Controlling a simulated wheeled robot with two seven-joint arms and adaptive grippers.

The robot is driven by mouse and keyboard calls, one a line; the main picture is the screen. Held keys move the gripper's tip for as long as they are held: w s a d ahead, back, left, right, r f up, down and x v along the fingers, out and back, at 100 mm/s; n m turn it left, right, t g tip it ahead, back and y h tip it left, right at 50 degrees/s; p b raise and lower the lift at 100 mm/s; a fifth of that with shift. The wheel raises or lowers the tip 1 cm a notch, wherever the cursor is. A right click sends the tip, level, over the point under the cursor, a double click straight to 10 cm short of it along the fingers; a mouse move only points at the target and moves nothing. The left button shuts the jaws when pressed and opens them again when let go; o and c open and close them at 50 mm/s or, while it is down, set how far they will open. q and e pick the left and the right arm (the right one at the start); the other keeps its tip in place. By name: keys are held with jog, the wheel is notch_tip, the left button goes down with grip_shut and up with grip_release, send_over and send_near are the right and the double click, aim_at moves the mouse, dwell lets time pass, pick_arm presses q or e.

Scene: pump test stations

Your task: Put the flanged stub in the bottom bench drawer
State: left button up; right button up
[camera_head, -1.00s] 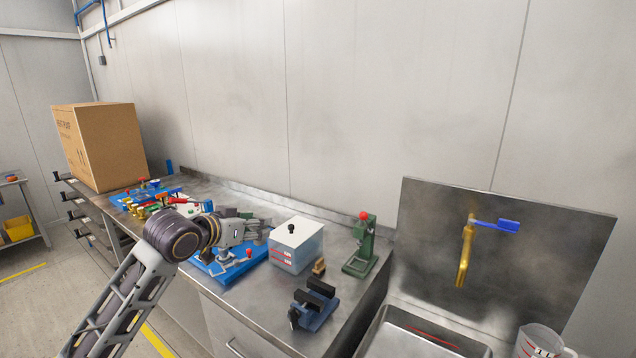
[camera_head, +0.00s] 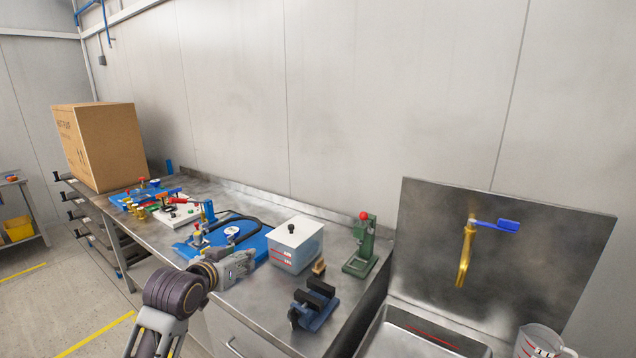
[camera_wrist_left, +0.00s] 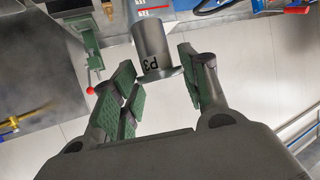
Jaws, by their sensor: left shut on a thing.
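The flanged stub (camera_wrist_left: 152,48) is a grey metal tube with a wide flange, marked P3, in the left wrist view. My left gripper (camera_wrist_left: 156,80) is shut on it, with green-padded fingers on either side. In the head view my left gripper (camera_head: 238,266) is at the bench's front edge, and I cannot make out the stub there. A bench front panel with a bar handle (camera_head: 234,347) shows at the bottom of the head view. Its lower part is out of frame, so I cannot tell the bottom drawer. My right gripper is not in view.
On the bench stand a blue board (camera_head: 255,245), a lidded clear box (camera_head: 296,246), a green press (camera_head: 361,246) and a dark blue vise-like block (camera_head: 314,305). A cardboard box (camera_head: 105,145) stands at the far left. A sink (camera_head: 420,335) lies at right.

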pick_arm(q)
jog(key=s+f+n+y, duration=0.1)
jog(key=s+f, duration=0.5)
jog(key=f, duration=0.6)
jog(key=s+a+f+n+y, duration=0.1)
jog(key=s+f, duration=0.6)
jog(key=f, duration=0.5)
jog(key=shift+a+y, duration=0.25)
jog(key=shift+y, duration=0.05)
dwell(0.5)
